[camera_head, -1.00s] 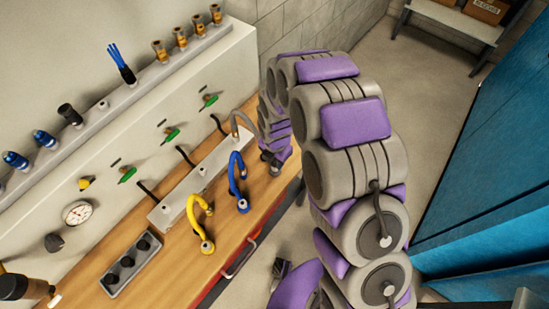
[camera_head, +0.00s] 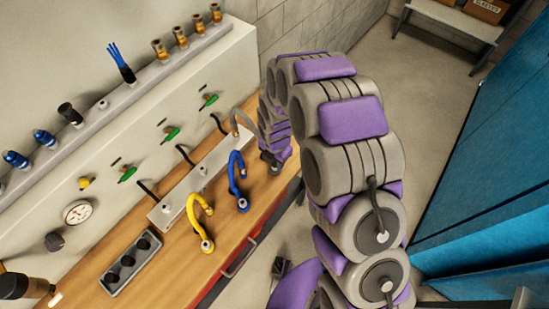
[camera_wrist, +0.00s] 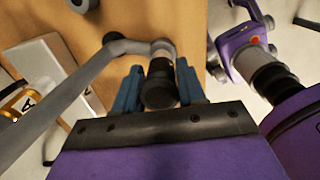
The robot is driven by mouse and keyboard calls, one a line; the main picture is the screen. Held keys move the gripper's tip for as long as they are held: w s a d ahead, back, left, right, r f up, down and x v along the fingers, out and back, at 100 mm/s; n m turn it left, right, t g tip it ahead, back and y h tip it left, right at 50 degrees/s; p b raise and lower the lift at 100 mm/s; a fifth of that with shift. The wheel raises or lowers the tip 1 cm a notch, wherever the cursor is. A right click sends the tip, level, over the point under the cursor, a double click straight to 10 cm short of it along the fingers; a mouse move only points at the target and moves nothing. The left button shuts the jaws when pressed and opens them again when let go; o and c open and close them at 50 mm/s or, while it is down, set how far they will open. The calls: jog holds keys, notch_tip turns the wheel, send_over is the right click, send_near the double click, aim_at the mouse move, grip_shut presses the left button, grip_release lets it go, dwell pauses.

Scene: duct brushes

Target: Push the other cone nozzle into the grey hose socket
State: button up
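A black cone nozzle (camera_wrist: 160,88) sits between the two blue fingers of my gripper (camera_wrist: 158,84) in the wrist view. The fingers are closed against its sides. The grey hose (camera_wrist: 75,85) runs up from the lower left and bends over at the nozzle's far end. Its socket end (camera_wrist: 162,47) is right at the nozzle tip, partly covered, so I cannot tell how deep the nozzle sits.
A blue hose (camera_head: 233,172) and a yellow hose (camera_head: 191,207) stand on the wooden bench nearby. A wall ledge (camera_head: 90,113) holds several fittings. Blue cabinets (camera_head: 490,170) stand at right.

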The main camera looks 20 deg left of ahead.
jog(key=o, duration=0.4)
jog(key=shift+o, duration=0.2)
notch_tip(320, 180, up, 17)
jog(key=p, duration=0.1)
jog(key=shift+s+r, duration=0.15)
jog(key=shift+s, duration=0.05)
jog(key=shift+d, duration=0.2)
dwell(0.4)
jog(key=s+d+r+m+b, duration=0.1)
jog(key=s+d+r+m, duration=0.1)
jog(key=s+d+m, duration=0.3)
jog(key=s+d+r+m+g+b, duration=0.1)
jog(key=s+d+r+m, duration=0.15)
jog(key=d+m, duration=0.4)
jog(key=s+d+r+m+b, duration=0.1)
jog(key=s+d+r+m, duration=0.2)
jog(key=d+m, duration=0.3)
jog(key=s+d+m+b, duration=0.1)
jog(key=s+d+m, duration=0.3)
jog(key=s+m, duration=0.3)
jog(key=s+d+m+g+b, duration=0.1)
jog(key=s+d+m+b, duration=0.1)
jog(key=s+d+m, duration=0.3)
jog(key=s+m, duration=0.2)
jog(key=s, duration=0.1)
jog(key=shift+s, duration=0.35)
